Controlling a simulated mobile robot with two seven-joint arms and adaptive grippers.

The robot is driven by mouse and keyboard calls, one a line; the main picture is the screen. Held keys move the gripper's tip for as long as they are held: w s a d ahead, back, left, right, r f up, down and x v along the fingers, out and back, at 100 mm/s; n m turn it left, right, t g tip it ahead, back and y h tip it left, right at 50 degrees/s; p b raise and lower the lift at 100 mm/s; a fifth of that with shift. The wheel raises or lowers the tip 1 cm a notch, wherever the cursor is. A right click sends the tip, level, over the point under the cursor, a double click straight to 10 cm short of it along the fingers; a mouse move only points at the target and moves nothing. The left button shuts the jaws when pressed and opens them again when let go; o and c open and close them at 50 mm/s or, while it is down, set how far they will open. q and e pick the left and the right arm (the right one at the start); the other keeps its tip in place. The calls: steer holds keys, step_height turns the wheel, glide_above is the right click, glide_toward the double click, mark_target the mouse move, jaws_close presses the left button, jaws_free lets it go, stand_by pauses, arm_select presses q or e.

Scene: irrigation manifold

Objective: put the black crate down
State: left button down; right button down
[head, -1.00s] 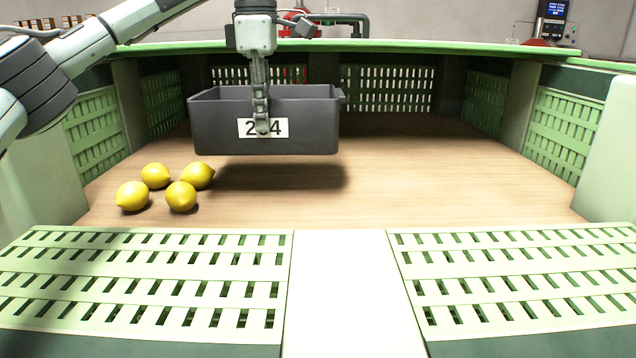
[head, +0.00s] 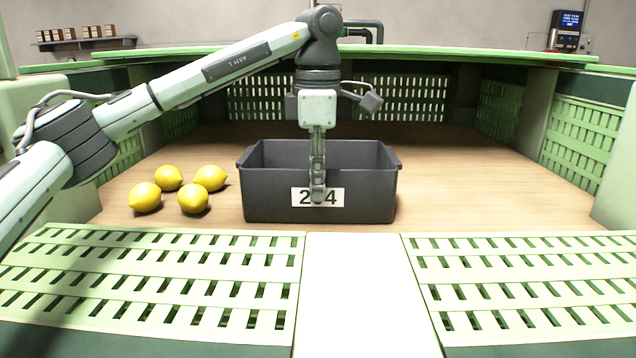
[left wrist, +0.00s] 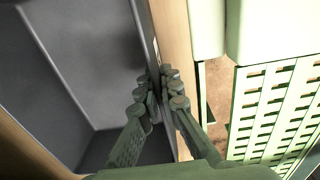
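The black crate (head: 268,195) is an open dark box with a white number label on its near wall, partly hidden by a finger. It sits level on the wooden floor (head: 480,190) of the green-walled bay, with no visible gap beneath it. My left gripper (head: 318,190) is over its near wall, one finger in front of the label. In the left wrist view, the fingers (left wrist: 163,95) straddle the rim of the crate (left wrist: 85,70) and are closed on that wall. My right gripper is not in view.
Several yellow lemons (head: 194,198) lie on the floor just left of the crate, apart from it. Slatted green panels (head: 150,280) and a white strip (head: 352,290) edge the front. The floor right of the crate is clear.

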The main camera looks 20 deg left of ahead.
arm_select(q)
steer(key=shift+r, duration=0.1)
steer(key=c, duration=2.2)
jaws_free()
steer(key=shift+f, duration=0.2)
steer(key=o, duration=0.5)
steer(key=shift+r, duration=0.1)
